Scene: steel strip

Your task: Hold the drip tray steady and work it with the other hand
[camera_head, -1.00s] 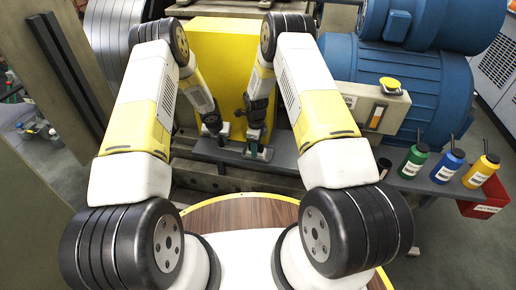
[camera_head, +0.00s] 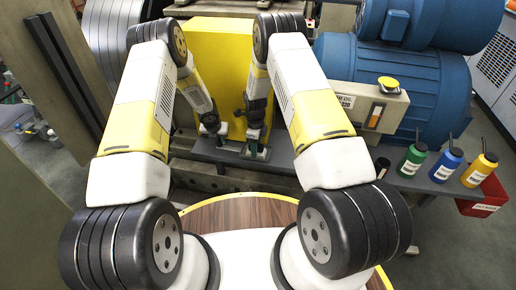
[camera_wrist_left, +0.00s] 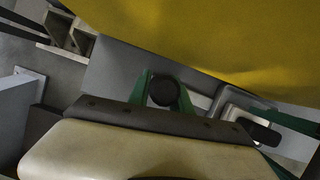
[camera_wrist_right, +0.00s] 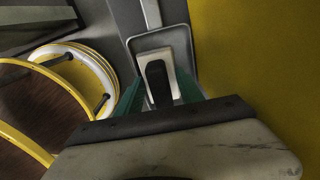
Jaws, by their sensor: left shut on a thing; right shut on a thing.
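The drip tray appears to be the small grey, raised-rim tray (camera_wrist_right: 151,42) on the grey shelf, in front of the yellow block; it also shows in the left wrist view (camera_wrist_left: 232,97). A black upright grip (camera_wrist_right: 157,82) stands at the tray. My right gripper (camera_head: 255,152) points down over the tray, its green fingers shut on the black grip. My left gripper (camera_head: 221,140) is left of it, its green fingers shut on a round black knob (camera_wrist_left: 163,90) close beside the yellow block. What the knob is fixed to is hidden.
The yellow block (camera_head: 220,60) stands close behind both grippers. A round wooden top (camera_head: 235,212) lies nearer.

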